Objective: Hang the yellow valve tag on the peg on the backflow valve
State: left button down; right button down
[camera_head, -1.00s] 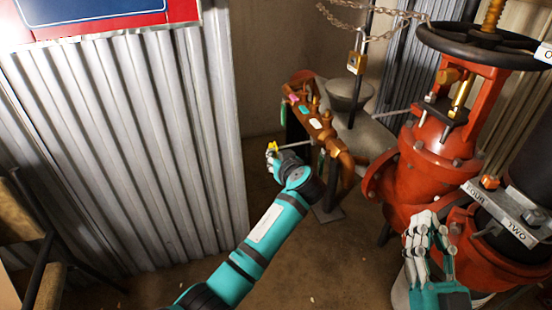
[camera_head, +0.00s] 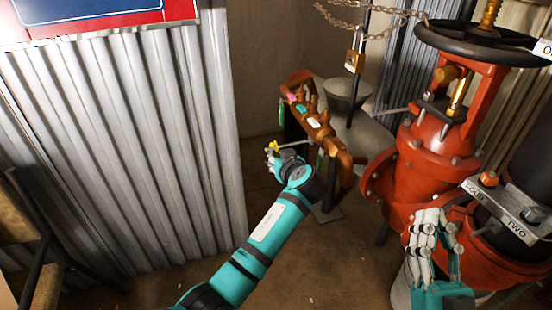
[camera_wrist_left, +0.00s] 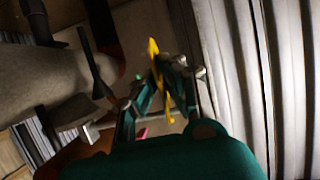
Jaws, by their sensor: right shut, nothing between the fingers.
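The yellow valve tag (camera_head: 273,145) is at my left gripper's (camera_head: 271,154) fingertips. In the left wrist view the tag (camera_wrist_left: 154,50) is seen nearly edge-on, between the fingers of the left gripper (camera_wrist_left: 172,68), which look shut on it. The brass-coloured backflow valve (camera_head: 328,132) stands just right of this gripper. A thin pale peg (camera_head: 294,143) sticks out from it towards the tag; whether they touch I cannot tell. What looks like this peg shows in the wrist view (camera_wrist_left: 102,124) left of the fingers. My right gripper (camera_head: 432,222) is shut and empty, before the red pipework.
Pink, green and white tags (camera_head: 313,122) sit along the backflow valve. The large red valve (camera_head: 425,160) with a black handwheel (camera_head: 480,38) stands at the right. A corrugated metal panel (camera_head: 130,150) fills the left. A padlock (camera_head: 355,61) hangs on a chain behind.

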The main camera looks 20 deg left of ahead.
jog(key=shift+s+r, duration=0.15)
jog(key=shift+r, duration=0.2)
